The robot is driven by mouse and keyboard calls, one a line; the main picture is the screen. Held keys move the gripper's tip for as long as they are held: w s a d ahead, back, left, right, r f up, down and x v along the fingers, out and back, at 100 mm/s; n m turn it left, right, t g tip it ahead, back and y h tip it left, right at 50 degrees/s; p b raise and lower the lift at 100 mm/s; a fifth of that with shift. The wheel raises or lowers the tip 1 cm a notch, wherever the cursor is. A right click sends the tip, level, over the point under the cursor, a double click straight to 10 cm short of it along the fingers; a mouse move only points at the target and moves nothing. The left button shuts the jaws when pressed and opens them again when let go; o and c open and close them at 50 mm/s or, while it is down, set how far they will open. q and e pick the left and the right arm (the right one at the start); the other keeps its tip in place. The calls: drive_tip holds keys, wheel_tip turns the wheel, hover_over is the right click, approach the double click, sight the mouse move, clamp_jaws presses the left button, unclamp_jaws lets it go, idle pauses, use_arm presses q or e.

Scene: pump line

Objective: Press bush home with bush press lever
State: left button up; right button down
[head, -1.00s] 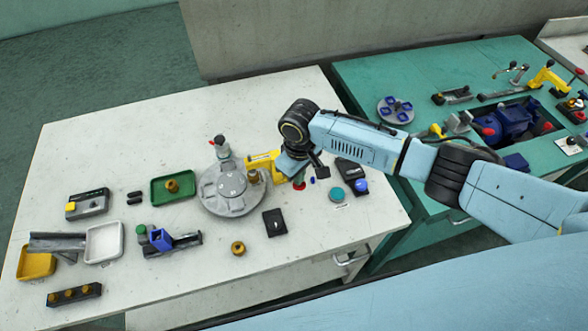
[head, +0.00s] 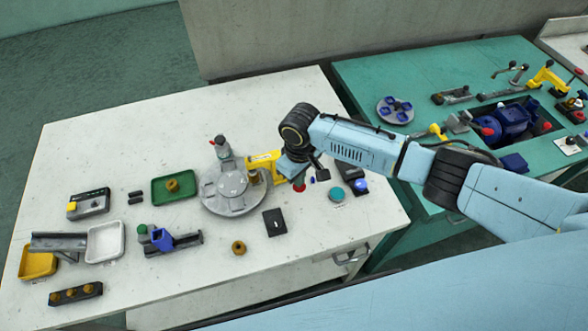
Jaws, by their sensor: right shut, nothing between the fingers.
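The yellow bush press (head: 263,164) stands at the right rim of the grey round turntable (head: 225,205). A brass bush (head: 254,177) sits at the turntable's right side, beside the press. A red knob (head: 299,187), seemingly the end of the press lever, shows just below my right gripper; the rest of the lever is hidden. My right gripper (head: 304,176) is shut and empty, right of the press and close above the red knob. I cannot tell whether it touches the knob. My left gripper is out of view.
A green tray (head: 173,188) with a brass part lies left of the turntable. A black plate (head: 275,222) and a loose brass ring (head: 238,247) lie in front. A teal disc (head: 337,194) and a blue ball (head: 360,185) are to the right.

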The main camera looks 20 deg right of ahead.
drive_tip(key=shift+s+f+p, duration=0.2)
drive_tip(key=shift+f+p, duration=0.1)
drive_tip(key=shift+p, duration=0.25)
idle(1.9)
idle(0.5)
drive_tip(key=shift+r+p, duration=0.7)
drive_tip(key=shift+p, duration=0.25)
drive_tip(key=shift+w+r+p, duration=0.2)
drive_tip(key=shift+r+p, duration=0.4)
drive_tip(key=shift+p, duration=0.1)
drive_tip(key=shift+w+r+p, duration=0.15)
drive_tip(key=shift+r+p, duration=0.45)
drive_tip(key=shift+p, duration=0.05)
wheel_tip(320, 180, up, 3)
drive_tip(key=p, duration=0.3)
drive_tip(key=shift+r+p, duration=0.55)
drive_tip(key=shift+r, duration=0.35)
